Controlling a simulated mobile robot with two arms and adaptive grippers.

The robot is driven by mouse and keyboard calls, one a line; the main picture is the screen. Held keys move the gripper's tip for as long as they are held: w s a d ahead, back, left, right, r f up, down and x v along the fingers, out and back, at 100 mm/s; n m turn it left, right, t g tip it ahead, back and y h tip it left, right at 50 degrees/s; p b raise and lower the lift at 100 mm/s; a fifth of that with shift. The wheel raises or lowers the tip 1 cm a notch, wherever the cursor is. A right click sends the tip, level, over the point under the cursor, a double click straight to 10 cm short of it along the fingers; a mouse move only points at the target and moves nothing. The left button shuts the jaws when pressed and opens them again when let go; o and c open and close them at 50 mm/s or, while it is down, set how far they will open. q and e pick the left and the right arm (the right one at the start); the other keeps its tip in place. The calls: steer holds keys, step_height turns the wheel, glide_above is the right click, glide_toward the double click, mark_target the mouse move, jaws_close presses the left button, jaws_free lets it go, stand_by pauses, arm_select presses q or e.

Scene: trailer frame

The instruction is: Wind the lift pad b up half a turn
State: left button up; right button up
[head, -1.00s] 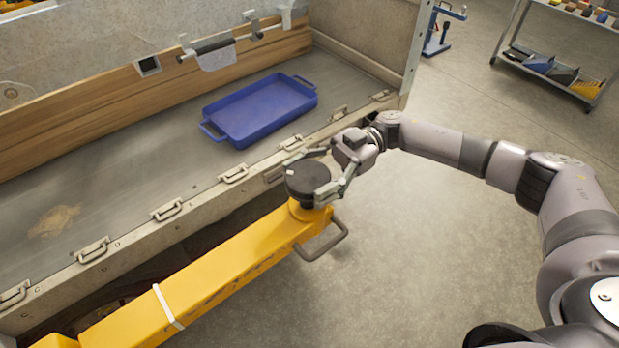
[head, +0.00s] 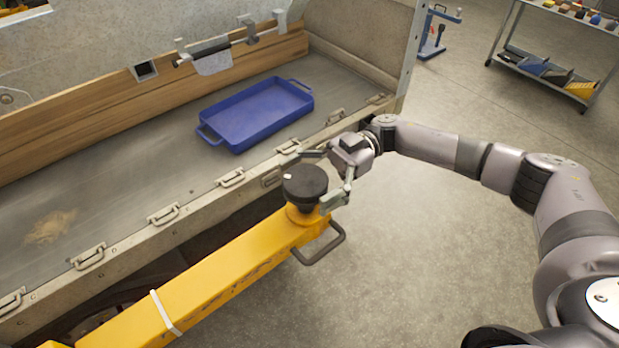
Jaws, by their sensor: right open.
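The lift pad (head: 305,184) is a round black disc with a small white mark on its top, at the end of a yellow lift arm (head: 225,277). I cannot tell from a label whether it is pad b. My right gripper (head: 326,176) is at the pad's far right side with its fingers spread wide. One finger lies behind the pad and the other at its right, apart from its rim as far as I can see. The gripper holds nothing. My left gripper is not in view.
The trailer's side rail (head: 165,216) with several metal latches runs close behind the pad. A blue tray (head: 254,114) lies on the trailer bed. A bent grey handle (head: 322,247) sticks out beside the pad. Open floor lies to the right.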

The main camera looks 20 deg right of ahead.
steer(key=v, duration=1.2)
